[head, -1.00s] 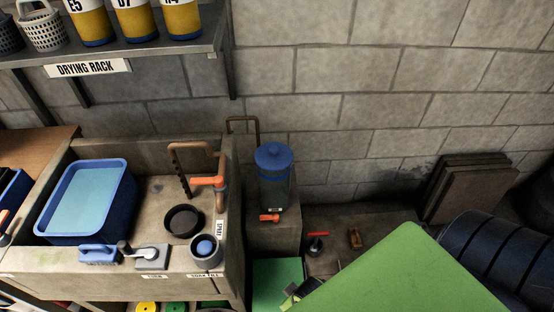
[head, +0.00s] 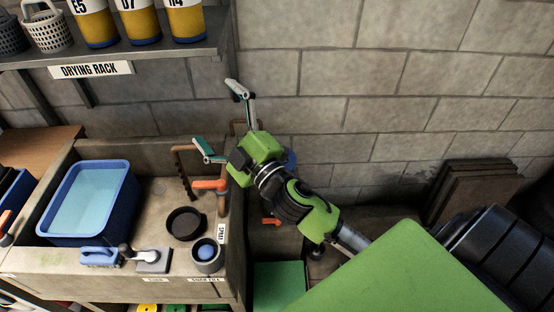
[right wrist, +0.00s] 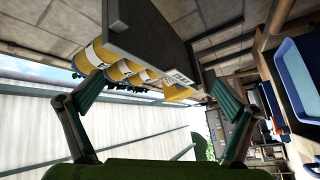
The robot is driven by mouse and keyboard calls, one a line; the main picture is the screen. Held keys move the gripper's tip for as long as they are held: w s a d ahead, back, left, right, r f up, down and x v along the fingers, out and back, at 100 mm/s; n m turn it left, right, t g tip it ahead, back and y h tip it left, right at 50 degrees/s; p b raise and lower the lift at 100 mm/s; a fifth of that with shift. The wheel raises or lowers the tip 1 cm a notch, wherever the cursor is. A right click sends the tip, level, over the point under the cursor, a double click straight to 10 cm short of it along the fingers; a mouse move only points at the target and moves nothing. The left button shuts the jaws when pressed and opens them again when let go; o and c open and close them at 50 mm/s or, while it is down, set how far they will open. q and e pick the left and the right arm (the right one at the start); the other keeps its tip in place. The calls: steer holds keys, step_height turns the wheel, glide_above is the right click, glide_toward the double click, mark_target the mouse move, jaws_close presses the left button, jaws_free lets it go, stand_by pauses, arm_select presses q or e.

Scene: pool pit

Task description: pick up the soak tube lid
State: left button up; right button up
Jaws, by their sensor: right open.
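A grey cup with a round blue top (head: 206,250) stands at the front right corner of the stone sink, above a small label I cannot read for certain. This blue top may be the soak tube lid; I cannot tell for sure. My right gripper (head: 215,113) is open and empty, raised above the sink's back right corner, well above and behind the cup. In the right wrist view its two teal-padded fingers are spread apart (right wrist: 155,95) with nothing between them. My left gripper is not in view.
The drying rack shelf (head: 150,62) overhangs at upper left. My right arm mostly hides a blue-lidded container.

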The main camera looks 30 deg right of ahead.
steer(key=a+r+n+g+y, duration=0.45)
steer(key=a+n+y, duration=0.7)
steer(key=n, duration=0.45)
step_height(320, 180, down, 6)
steer(key=a+n+g, duration=0.1)
steer(key=n+g, duration=0.5)
steer(key=g, duration=0.1)
steer(key=w+d+f+n+g+h, duration=0.1)
steer(key=d+f+n+g+h, duration=0.25)
steer(key=d+f+h, duration=0.45)
steer(key=s+d+f+m+g+h, duration=0.1)
steer(key=d+f+h, duration=0.15)
steer(key=d, duration=0.85)
steer(key=d+f+m+g+h, duration=0.1)
steer(key=d+h, duration=0.2)
steer(key=d, duration=0.9)
steer(key=shift+h, duration=0.3)
steer(key=p+x, duration=0.1)
steer(key=x, duration=0.6)
steer(key=shift+d+f, duration=0.15)
steer(key=shift+f, duration=0.3)
steer(key=shift+p+x, duration=0.3)
steer(key=shift+x, duration=0.5)
steer(key=x, duration=0.4)
steer(key=shift+w+f+p, duration=0.1)
steer(key=shift+w+p, duration=0.05)
steer(key=shift+p, duration=0.25)
